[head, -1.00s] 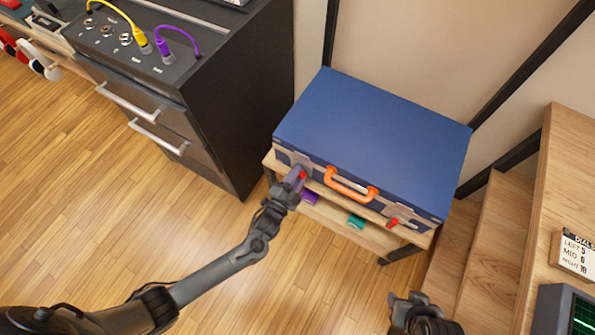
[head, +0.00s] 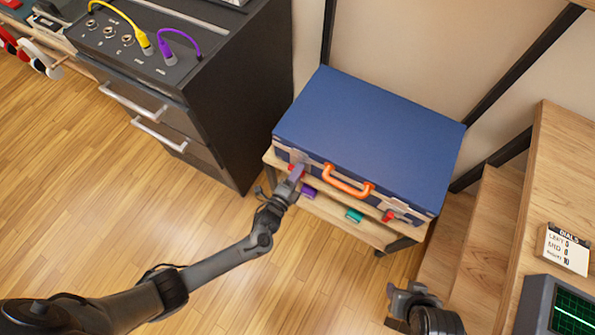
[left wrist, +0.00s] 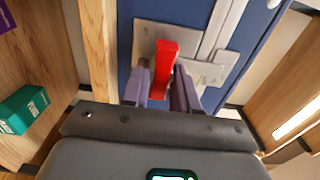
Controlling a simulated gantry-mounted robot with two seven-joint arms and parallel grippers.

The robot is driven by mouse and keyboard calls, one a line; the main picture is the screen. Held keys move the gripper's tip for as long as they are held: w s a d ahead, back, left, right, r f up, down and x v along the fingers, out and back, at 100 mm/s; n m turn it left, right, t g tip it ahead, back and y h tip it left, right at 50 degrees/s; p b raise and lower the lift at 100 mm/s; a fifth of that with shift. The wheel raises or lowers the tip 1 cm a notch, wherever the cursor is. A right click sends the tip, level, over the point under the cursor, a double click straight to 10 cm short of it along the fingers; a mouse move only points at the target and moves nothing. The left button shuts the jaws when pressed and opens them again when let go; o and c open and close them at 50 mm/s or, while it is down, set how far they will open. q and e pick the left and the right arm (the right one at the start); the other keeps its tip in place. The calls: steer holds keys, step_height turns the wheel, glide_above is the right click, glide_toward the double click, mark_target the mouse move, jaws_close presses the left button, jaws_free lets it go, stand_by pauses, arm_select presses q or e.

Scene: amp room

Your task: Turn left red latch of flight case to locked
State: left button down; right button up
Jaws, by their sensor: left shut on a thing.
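The blue flight case (head: 370,135) lies closed, with its orange handle (head: 348,185) and latches on the front side. My left gripper (head: 297,173) is at the left red latch (head: 291,167). In the left wrist view the red lever of this latch (left wrist: 165,62) stands between the purple fingers of my left gripper (left wrist: 163,85), which are shut on it. A metal plate (left wrist: 205,72) lies behind the lever. The fingers hide part of the latch in the head view. The right red latch (head: 388,216) is free. My right gripper (head: 404,295) is away from the case, and its jaw opening is unclear.
The case rests on a wooden shelf stand (head: 385,238) with a purple box (head: 307,192) and a green box (head: 354,215) below. A dark drawer cabinet (head: 225,110) stands close on the left. Wooden steps (head: 488,215) are on the right.

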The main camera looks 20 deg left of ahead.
stand_by(0.4)
arm_select(q)
steer(key=c, duration=1)
jaws_free()
steer(key=shift+s, duration=0.1)
steer(key=s+p, duration=0.1)
steer(key=s, duration=0.2)
steer(key=s+a+p, duration=0.1)
steer(key=s, duration=0.3)
steer(key=s+p, duration=0.1)
steer(key=s, duration=0.2)
steer(key=shift+s+a, duration=0.25)
steer(key=shift+a, duration=0.05)
